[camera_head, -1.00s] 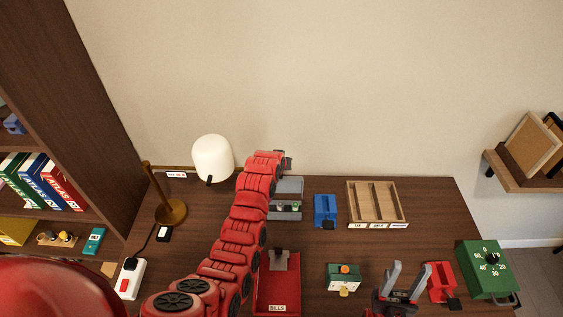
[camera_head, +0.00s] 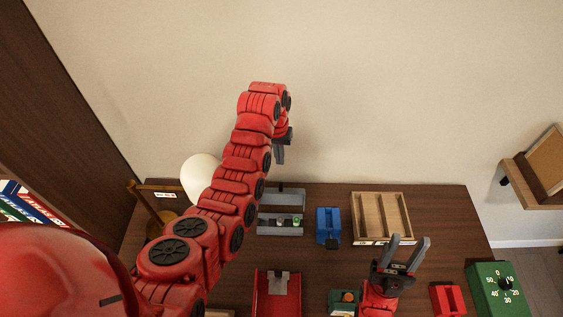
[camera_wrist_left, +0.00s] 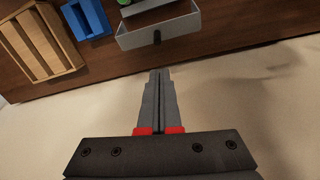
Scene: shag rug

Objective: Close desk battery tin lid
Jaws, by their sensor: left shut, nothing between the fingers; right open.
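The grey battery tin (camera_head: 280,231) stands at the back of the desk with small green and pale batteries in its tray. Its grey lid (camera_head: 286,198) is open, tipped back toward the wall. In the left wrist view the lid (camera_wrist_left: 185,27) shows a dark tab at its edge. My left gripper (camera_head: 280,162) is shut and empty, pointing down above and behind the lid, near the wall. Its closed fingers (camera_wrist_left: 160,72) end short of the lid in the wrist view, apart from it. My right gripper (camera_head: 409,240) is open and empty, over the right front of the desk.
A blue holder (camera_head: 328,224) and a wooden divided tray (camera_head: 381,242) stand right of the tin. The white lamp (camera_head: 198,178) is left, partly behind my left arm.

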